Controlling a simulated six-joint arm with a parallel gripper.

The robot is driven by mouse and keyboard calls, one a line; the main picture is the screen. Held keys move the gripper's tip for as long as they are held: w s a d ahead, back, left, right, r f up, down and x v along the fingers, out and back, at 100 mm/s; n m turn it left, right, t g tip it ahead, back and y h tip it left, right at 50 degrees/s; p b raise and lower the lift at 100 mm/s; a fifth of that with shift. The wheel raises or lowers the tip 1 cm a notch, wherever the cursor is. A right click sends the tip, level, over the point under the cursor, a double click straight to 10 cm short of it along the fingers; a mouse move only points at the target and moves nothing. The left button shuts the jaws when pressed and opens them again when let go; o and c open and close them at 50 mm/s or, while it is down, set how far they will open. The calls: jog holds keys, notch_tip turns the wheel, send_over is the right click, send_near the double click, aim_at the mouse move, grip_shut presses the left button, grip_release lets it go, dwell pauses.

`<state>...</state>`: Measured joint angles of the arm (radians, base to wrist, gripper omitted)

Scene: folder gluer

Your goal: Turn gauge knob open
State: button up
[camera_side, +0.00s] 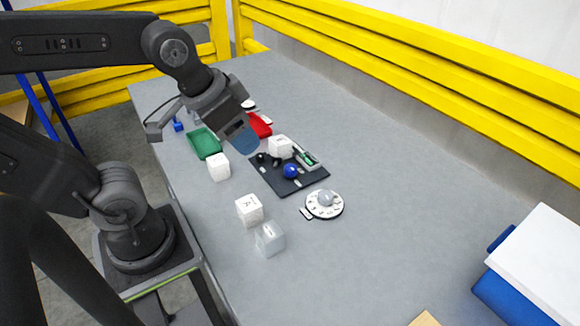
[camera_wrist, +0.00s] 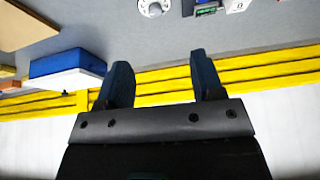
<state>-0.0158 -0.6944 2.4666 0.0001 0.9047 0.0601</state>
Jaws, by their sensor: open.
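A white round dial with marks around its rim and a grey round knob (camera_side: 325,199) in its middle lies on the grey table, right of a black panel, in the side view. A dial (camera_wrist: 153,6) also shows at the top edge of the wrist view, partly cut off. A second white dial (camera_side: 248,104) is mostly hidden behind my gripper. I cannot tell which is the gauge or how its knob is set. My gripper (camera_side: 242,140) is open and empty, above the far-left part of the table, apart from the near dial. Its two fingers (camera_wrist: 160,62) stand apart in the wrist view.
The black panel (camera_side: 263,172) holds a blue ball (camera_side: 291,171), a white cube and small parts. White cubes (camera_side: 249,210), a green tray (camera_side: 204,143) and a red tray (camera_side: 260,125) stand nearby. A blue box with a white lid (camera_side: 540,255) is at right. The table's middle right is clear.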

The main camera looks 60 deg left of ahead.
jog(key=w+a+f+m+g, duration=0.2)
jog(key=w+a+m+g, duration=0.15)
jog(key=w, duration=0.55)
jog(key=m+g, duration=0.2)
jog(key=m, duration=0.3)
send_near(291, 167)
notch_tip(291, 167, down, 10)
jog(key=shift+s+r, duration=0.1)
jog(key=c, duration=0.9)
